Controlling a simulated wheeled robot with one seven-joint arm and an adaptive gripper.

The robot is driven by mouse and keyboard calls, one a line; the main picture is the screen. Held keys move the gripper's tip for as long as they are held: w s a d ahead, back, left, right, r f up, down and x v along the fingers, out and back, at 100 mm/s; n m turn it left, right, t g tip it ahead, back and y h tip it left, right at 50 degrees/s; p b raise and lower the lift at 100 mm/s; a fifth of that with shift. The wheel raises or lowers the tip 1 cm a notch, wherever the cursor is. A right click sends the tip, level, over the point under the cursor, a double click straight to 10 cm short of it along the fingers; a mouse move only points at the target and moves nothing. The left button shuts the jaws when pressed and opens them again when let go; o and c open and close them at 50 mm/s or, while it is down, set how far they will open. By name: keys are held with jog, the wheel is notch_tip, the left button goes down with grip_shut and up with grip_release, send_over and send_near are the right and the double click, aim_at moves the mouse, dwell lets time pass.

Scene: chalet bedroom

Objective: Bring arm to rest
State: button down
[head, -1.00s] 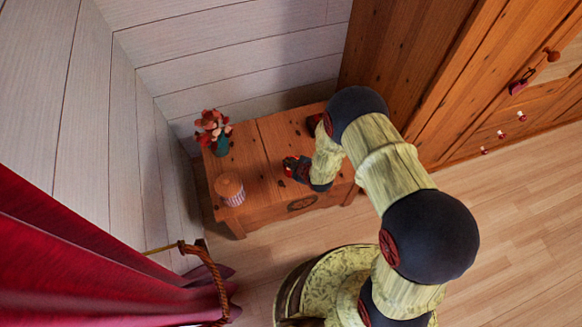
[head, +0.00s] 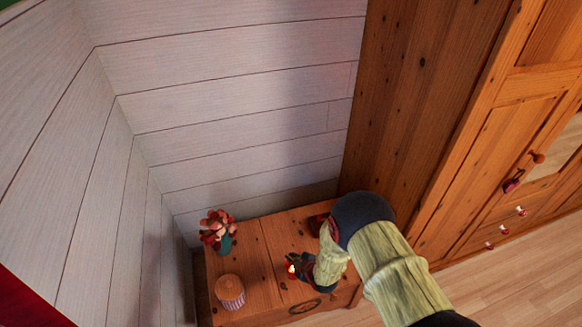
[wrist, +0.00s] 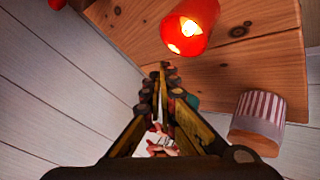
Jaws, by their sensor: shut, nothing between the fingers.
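My arm reaches from the lower right over a wooden chest (head: 243,254) in the head view. My gripper (head: 296,265) is low over the chest top, partly hidden by my own wrist. In the wrist view my gripper (wrist: 165,75) has its fingers together, with nothing between them. A lit red candle (wrist: 190,27) stands close to the fingertips; in the head view the candle (head: 291,268) shows only in part, beside the gripper. I cannot tell whether they touch.
A vase of red flowers (head: 217,231) and a striped jar with a wooden lid (head: 230,292) stand on the chest's left part. A dark red object (head: 317,223) is partly hidden behind my arm. White plank walls (head: 240,90) and a tall wooden wardrobe (head: 410,100) enclose the chest.

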jog(key=s+d+f+m+g+h, duration=0.3)
jog(key=s+d+m+g, duration=0.3)
jog(key=s, duration=0.5)
jog(key=s+d+r+m+t, duration=0.1)
jog(key=s+d+r+m, duration=0.2)
jog(key=r, duration=1.4)
jog(key=s+d+r+m+t+h, duration=0.1)
jog(key=s+d+r, duration=0.3)
jog(key=r, duration=1.4)
jog(key=s+d+r+m+t, duration=0.1)
jog(key=s+d+r+m, duration=0.3)
jog(key=s+r, duration=0.5)
notch_tip(320, 180, up, 9)
jog(key=shift+r+m, duration=0.15)
jog(key=shift+m, duration=0.15)
